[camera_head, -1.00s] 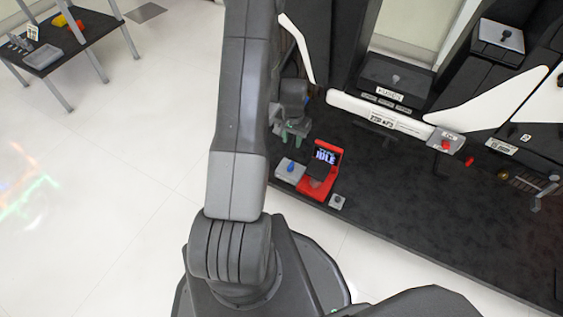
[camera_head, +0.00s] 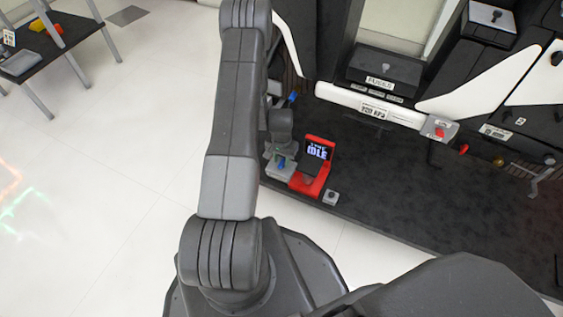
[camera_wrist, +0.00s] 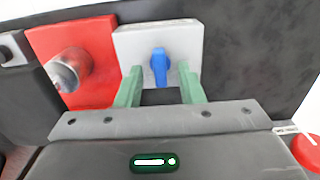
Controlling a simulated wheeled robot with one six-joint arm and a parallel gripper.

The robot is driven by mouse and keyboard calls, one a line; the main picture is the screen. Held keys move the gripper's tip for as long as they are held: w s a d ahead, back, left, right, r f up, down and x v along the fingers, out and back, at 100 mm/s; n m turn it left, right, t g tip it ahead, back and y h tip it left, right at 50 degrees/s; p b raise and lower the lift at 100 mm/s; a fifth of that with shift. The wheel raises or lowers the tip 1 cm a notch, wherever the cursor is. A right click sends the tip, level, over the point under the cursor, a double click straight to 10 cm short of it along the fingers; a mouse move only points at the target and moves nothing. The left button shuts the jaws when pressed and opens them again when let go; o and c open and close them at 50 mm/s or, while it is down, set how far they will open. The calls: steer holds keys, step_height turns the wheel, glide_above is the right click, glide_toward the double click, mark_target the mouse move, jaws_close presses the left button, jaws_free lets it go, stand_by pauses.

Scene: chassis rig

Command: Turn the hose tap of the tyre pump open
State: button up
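The tyre pump is a red unit (camera_head: 313,182) with a small screen reading IDLE. Next to it is a pale grey block (camera_head: 284,173), which carries the blue hose tap. In the wrist view the tap (camera_wrist: 160,64) stands roughly upright on the front of the block (camera_wrist: 190,42). My gripper (camera_wrist: 159,78) is open, with one green finger on each side of the tap and visible gaps between. In the head view my gripper (camera_head: 281,160) is at the block and hides part of the tap.
In the wrist view a silver knob (camera_wrist: 72,70) on the red panel is left of the block. A red round part (camera_wrist: 307,152) shows at the lower right. In the head view a small grey box (camera_head: 331,197) sits right of the pump. Dark mat to the right is mostly clear.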

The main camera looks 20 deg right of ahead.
steer(key=shift+f, duration=0.35)
jaws_close()
